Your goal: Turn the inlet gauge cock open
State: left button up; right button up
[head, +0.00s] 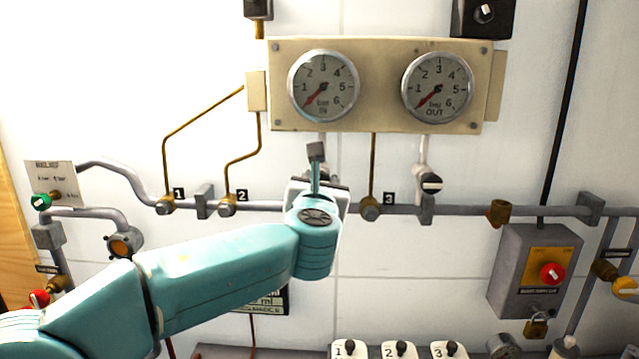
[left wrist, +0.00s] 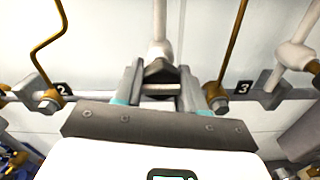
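The inlet gauge (head: 323,86), marked IN, is on the left of the cream panel, its needle at the low end. Its white stem pipe (left wrist: 160,22) runs down to the inlet gauge cock, whose dark knob (left wrist: 160,70) shows between my left fingertips in the left wrist view. My left gripper (left wrist: 160,80) has its fingers apart on both sides of the knob; contact is not clear. In the head view my left gripper (head: 316,158) and wrist hide most of this cock. My right gripper is not in view.
The outlet gauge (head: 437,87) has its own black cock (head: 432,183) to the right. Brass fittings (head: 167,205) and a grey pipe (head: 465,210) run along the wall. A grey box with a red knob (head: 552,274) and several numbered switches (head: 398,350) are lower.

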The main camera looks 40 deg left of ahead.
pick_arm(q)
jog(key=shift+f, duration=0.15)
jog(key=shift+f+n+b, duration=0.1)
jog(key=shift+n+b, duration=0.2)
jog(key=shift+b, duration=0.15)
jog(key=n+b, duration=0.3)
jog(key=shift+d+f, duration=0.1)
jog(key=shift+f, duration=0.1)
jog(key=n+b, duration=0.3)
jog(key=n, duration=0.1)
jog(key=shift+w, duration=0.1)
jog(key=n+b, duration=0.4)
jog(key=n, duration=0.1)
jog(key=shift+d+n, duration=0.1)
jog(key=shift+n, duration=0.3)
jog(key=shift+r+n+b, duration=0.2)
jog(key=shift+n+b, duration=0.85)
jog(key=shift+n, duration=1.15)
